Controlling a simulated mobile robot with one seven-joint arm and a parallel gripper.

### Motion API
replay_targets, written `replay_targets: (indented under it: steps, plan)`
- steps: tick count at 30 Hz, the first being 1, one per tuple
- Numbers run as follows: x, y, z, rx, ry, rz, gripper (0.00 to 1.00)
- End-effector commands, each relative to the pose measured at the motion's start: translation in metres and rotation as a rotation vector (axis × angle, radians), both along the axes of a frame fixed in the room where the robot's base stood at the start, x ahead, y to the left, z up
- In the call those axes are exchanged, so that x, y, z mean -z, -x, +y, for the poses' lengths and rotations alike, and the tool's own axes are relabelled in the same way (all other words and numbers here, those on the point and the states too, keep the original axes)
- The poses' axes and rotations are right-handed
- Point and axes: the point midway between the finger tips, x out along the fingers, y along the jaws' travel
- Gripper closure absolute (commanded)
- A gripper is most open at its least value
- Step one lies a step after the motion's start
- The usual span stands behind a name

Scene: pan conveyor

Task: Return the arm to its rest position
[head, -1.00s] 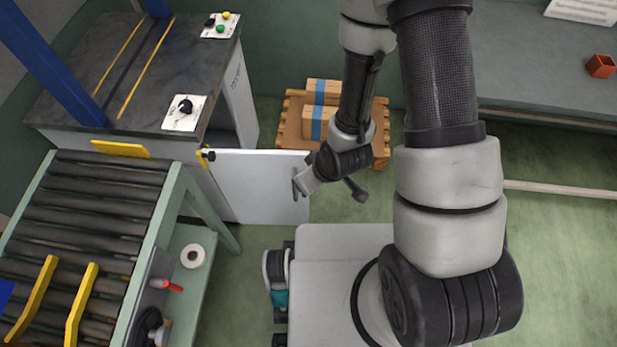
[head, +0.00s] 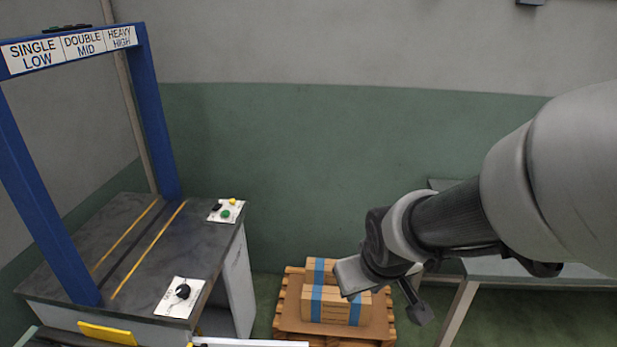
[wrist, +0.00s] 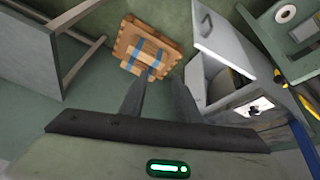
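My arm (head: 560,170) reaches in from the right of the head view, bent down to the left. Its wrist end (head: 385,262) hangs in the air, in front of the pallet in the picture. In the wrist view my gripper (wrist: 158,90) points down at the floor, its two dark fingers apart with nothing between them.
A wooden pallet (head: 290,325) carries cardboard boxes (head: 331,304) with blue tape. The control bench (head: 75,240) with its blue sign frame (head: 155,120) stands left. A grey table (head: 480,267) stands right, behind my arm. An open cabinet door (wrist: 220,38) shows in the wrist view.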

Motion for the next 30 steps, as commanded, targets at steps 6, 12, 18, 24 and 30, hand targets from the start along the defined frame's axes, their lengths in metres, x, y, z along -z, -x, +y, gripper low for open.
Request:
replay_targets:
  steps: [6, 12, 18, 24, 30]
  plan:
    - [-0.077, 0.041, -0.024, 0.143, -0.041, -0.037, 0.7]
    - [-0.113, 0.077, -0.034, 0.221, -0.08, -0.047, 0.7]
    - [-0.15, 0.107, -0.038, 0.271, -0.11, -0.05, 0.7]
    - [-0.193, 0.106, -0.038, 0.269, -0.108, -0.047, 0.7]
    - [-0.248, 0.106, -0.038, 0.268, -0.107, -0.047, 0.7]
